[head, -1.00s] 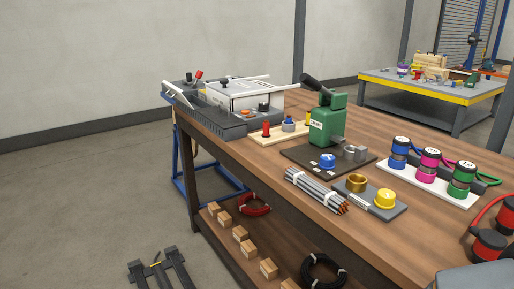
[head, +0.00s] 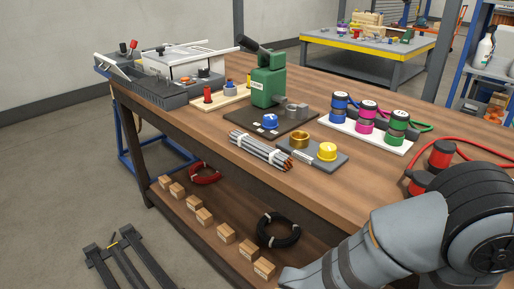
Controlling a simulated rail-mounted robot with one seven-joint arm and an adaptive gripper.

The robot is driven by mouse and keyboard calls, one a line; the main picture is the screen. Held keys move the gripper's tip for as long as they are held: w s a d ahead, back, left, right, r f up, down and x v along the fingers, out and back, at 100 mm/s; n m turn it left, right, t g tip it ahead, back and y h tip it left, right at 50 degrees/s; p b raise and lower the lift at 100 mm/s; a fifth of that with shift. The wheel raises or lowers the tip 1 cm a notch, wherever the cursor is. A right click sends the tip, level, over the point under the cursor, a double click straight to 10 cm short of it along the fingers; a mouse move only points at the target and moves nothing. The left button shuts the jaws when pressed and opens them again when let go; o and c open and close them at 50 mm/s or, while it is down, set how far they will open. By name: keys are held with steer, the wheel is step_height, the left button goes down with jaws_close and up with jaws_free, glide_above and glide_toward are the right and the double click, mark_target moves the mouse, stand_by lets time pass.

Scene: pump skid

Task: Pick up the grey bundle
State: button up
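The grey bundle (head: 260,149) is a set of long grey rods tied with white bands, with reddish-brown ends at the right. It lies near the front edge of the wooden workbench (head: 330,188), in front of the dark plate under the green press. Nothing covers it. My arm shows at the lower right, well apart from the bundle. My gripper is outside the view.
A grey plate (head: 312,156) with a brass ring and yellow cap lies right of the bundle. Behind stands a green press (head: 268,84). A white board (head: 368,137) carries blue, magenta and green pieces. Boxes and cable coils (head: 279,230) sit on the lower shelf.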

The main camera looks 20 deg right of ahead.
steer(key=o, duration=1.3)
